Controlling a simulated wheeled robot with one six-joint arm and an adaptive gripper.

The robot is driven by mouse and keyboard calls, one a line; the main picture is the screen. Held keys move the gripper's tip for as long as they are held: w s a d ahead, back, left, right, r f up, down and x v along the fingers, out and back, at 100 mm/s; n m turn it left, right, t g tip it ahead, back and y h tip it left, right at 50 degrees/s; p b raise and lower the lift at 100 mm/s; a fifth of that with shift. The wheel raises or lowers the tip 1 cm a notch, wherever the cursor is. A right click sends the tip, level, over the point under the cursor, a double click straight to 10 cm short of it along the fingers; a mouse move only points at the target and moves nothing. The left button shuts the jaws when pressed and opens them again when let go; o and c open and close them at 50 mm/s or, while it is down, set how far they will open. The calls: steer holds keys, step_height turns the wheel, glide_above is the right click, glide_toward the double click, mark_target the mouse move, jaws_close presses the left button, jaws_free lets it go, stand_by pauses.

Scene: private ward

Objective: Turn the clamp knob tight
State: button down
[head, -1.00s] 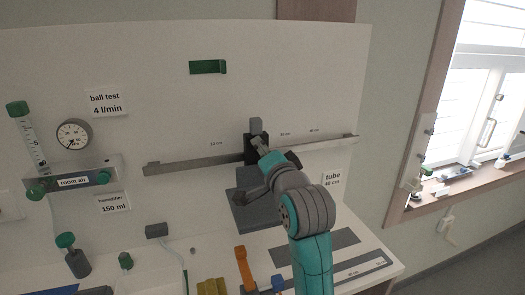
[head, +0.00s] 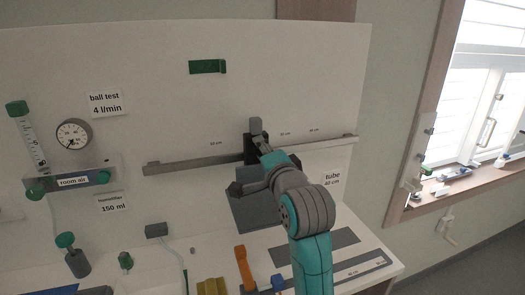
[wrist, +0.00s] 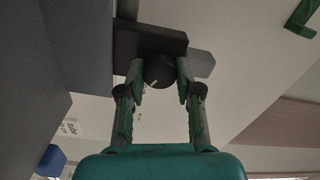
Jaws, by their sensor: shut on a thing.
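The clamp knob (wrist: 159,72) is a dark round knob with a pale pointer line on its face. My gripper (wrist: 160,78) is shut on it, one finger on each side, in the wrist view. The dark clamp body (wrist: 150,42) is right behind the knob. In the head view the clamp (head: 250,143) sits on the grey rail (head: 200,160), near the middle of the white panel. There my gripper and wrist hide the knob.
A dark grey box (head: 260,214) stands below the rail, close to my arm. A green bracket (head: 207,67) is on the panel above. An orange piece (head: 243,266) and a yellow block (head: 211,287) are on the bench in front.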

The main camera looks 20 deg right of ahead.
steer(key=c, duration=0.8)
jaws_free()
steer(key=shift+s, duration=3.8)
